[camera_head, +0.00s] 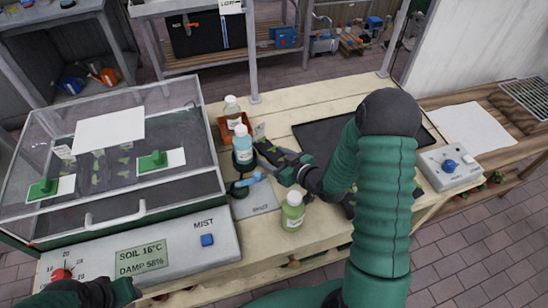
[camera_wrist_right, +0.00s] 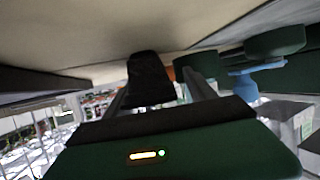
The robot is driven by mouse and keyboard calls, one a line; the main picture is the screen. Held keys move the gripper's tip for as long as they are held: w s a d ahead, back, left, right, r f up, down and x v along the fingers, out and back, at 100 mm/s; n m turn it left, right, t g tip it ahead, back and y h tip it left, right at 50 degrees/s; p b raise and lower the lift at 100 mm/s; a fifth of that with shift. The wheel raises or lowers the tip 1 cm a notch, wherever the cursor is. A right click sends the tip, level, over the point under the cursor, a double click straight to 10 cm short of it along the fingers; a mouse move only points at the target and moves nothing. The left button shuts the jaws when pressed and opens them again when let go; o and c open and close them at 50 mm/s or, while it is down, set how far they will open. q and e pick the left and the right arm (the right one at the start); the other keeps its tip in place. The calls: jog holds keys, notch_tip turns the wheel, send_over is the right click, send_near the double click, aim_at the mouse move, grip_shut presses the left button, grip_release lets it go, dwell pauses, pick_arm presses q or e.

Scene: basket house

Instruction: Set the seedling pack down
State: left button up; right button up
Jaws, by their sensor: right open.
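Several dark seedling packs (camera_head: 97,172) with small green leaves appear to sit inside the clear-lidded propagator (camera_head: 205,160) on the left; I cannot tell which is the task's pack.
A black tray (camera_head: 312,136) lies on the bench, partly behind my right arm. A green bottle (camera_head: 292,212) stands near the front edge. An orange caddy (camera_head: 224,128) holds a bottle. A grey box with a blue knob (camera_head: 450,165) is at the right.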

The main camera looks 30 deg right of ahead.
pick_arm(q)
jog(key=shift+d+r, duration=0.1)
jog(key=shift+d, duration=0.25)
pick_arm(e)
jog(key=shift+d, duration=0.3)
